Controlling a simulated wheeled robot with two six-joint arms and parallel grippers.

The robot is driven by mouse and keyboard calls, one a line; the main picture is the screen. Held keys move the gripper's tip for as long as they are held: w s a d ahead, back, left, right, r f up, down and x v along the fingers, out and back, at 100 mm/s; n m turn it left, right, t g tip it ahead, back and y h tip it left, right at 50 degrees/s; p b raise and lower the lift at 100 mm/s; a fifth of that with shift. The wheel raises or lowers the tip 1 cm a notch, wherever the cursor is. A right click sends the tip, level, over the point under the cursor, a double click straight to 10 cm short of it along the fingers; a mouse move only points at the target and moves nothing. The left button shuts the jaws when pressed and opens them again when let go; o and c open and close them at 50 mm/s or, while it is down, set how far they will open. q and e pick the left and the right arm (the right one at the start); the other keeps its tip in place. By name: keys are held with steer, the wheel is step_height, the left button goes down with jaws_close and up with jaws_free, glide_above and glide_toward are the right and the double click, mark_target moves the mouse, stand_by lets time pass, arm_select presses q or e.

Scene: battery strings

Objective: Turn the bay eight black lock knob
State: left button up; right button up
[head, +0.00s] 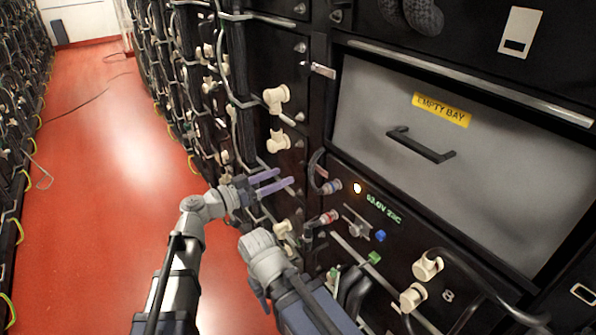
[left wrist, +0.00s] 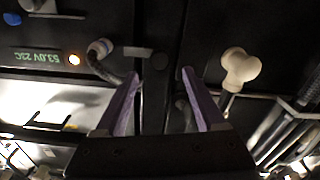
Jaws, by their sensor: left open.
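The bay eight panel (head: 395,258) carries a figure 8, a lit amber lamp (head: 357,188) and a green readout. A small metal latch piece (head: 355,222) sits below the lamp. I cannot clearly make out a black lock knob.
Above the panel is a grey drawer front labelled EMPTY BAY (head: 440,110) with a black handle (head: 420,146). Cream cable plugs (head: 276,98) stick out left of the fingers' rack post. A red-ringed connector (head: 328,217) sits lower. The red aisle floor (head: 100,150) is open at left.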

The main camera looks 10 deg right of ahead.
mark_target(301, 169)
arm_select(q)
steer(key=x, duration=0.6)
steer(key=shift+w+d, duration=0.1)
steer(key=shift+d, duration=0.3)
jaws_close()
